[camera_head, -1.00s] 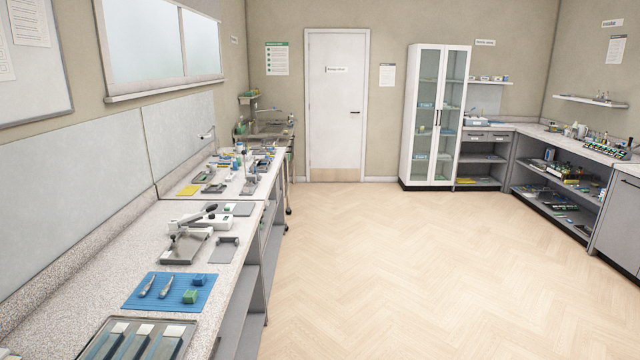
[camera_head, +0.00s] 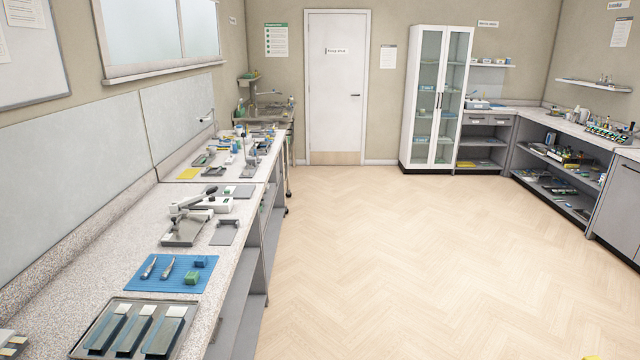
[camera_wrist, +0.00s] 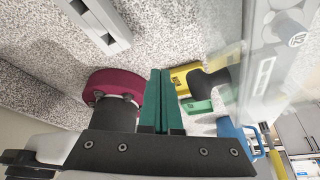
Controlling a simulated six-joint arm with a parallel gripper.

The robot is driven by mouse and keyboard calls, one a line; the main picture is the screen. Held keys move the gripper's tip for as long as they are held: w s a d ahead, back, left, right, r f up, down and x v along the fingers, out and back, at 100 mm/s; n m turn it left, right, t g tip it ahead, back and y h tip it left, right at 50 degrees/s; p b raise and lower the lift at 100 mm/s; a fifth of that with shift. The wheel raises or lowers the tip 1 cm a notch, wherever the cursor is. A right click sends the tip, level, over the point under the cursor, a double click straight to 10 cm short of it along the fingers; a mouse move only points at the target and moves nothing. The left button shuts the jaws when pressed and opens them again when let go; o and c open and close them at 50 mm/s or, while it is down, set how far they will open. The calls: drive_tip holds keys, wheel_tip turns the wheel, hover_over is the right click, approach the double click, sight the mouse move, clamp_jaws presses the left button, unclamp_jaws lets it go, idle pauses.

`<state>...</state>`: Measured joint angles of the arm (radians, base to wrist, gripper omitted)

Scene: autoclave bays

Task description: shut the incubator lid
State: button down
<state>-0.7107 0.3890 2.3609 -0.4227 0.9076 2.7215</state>
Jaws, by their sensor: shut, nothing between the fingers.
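In the wrist view my gripper (camera_wrist: 164,100) has its two green fingers pressed together, with nothing between them. A clear panel with a pale grey frame (camera_wrist: 262,72) stands to the right of the fingertips; it may be the incubator lid, but I cannot tell for sure, nor how far open it is. A dark round knob or hinge (camera_wrist: 290,25) sits on that frame. The fingers appear apart from the panel. In the head view neither my gripper nor a clear incubator lid can be made out.
In the wrist view a dark red round object (camera_wrist: 112,85) is left of the fingers, a yellow object (camera_wrist: 183,76) right, and a grey bar (camera_wrist: 98,22) above on the speckled counter. The head view shows a tray (camera_head: 92,340), a blue mat (camera_head: 150,284) and open floor (camera_head: 400,260).

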wheel_tip(320, 180, up, 7)
drive_tip(key=w, duration=0.1)
drive_tip(key=shift+w+r, duration=0.2)
drive_tip(key=shift+w, duration=0.2)
idle(0.9)
